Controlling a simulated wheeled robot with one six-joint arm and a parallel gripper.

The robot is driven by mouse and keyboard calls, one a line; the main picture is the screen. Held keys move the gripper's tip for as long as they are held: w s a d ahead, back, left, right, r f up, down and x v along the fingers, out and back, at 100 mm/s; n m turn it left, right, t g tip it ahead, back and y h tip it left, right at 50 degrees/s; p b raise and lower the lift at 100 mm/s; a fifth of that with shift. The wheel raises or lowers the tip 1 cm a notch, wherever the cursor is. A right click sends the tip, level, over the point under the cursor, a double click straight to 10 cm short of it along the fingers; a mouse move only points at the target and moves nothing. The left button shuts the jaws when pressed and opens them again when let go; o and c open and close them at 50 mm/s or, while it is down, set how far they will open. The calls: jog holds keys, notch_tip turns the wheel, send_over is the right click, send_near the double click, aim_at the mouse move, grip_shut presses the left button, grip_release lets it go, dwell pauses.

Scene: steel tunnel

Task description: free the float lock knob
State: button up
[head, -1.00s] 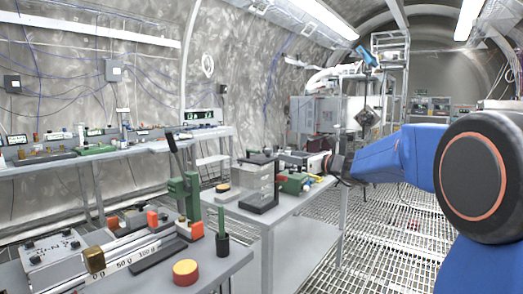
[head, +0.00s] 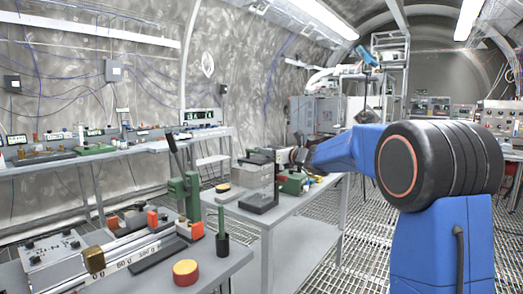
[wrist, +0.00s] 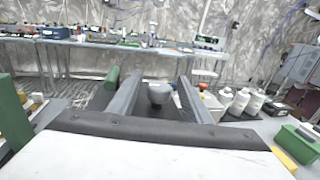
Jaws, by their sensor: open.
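My gripper (head: 268,154) reaches left over the middle bench, close to the top of a clear box on a black base (head: 258,201). In the wrist view its two grey fingers (wrist: 158,97) stand apart, with the jaws open. A small grey rounded piece (wrist: 158,92) shows between the fingers, with no finger seen closed on it. I cannot tell whether this is the float lock knob or how far off it is. No part is clearly recognisable as that knob in the head view, where the gripper covers part of the box's top.
A green box (head: 293,184) sits right of the clear box. White bottles (wrist: 238,101) stand right of the fingers. Open grating floor lies right of the bench.

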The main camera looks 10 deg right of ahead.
aim_at(259, 157)
jog(key=shift+x, duration=1.7)
jog(key=shift+c, duration=0.7)
jog(key=c, duration=0.9)
jog(key=shift+n+g+y, duration=0.3)
jog(key=shift+y, duration=0.1)
jog(key=n+g+y, duration=0.2)
jog(key=y, duration=0.1)
jog(key=shift+s+a, duration=0.25)
jog(key=shift+a, duration=0.1)
jog(key=shift+s+a+n+g+y, duration=0.15)
jog(key=shift+n+g+y, duration=0.35)
jog(key=shift+n+g, duration=0.15)
jog(key=shift+s+a+n+g+y, duration=0.15)
jog(key=shift+n+g+y, duration=0.4)
jog(key=shift+g, duration=0.2)
jog(key=shift+s+a+n+g+y, duration=0.1)
jog(key=shift+s+n+g+y, duration=0.1)
jog(key=shift+n+g+y, duration=0.35)
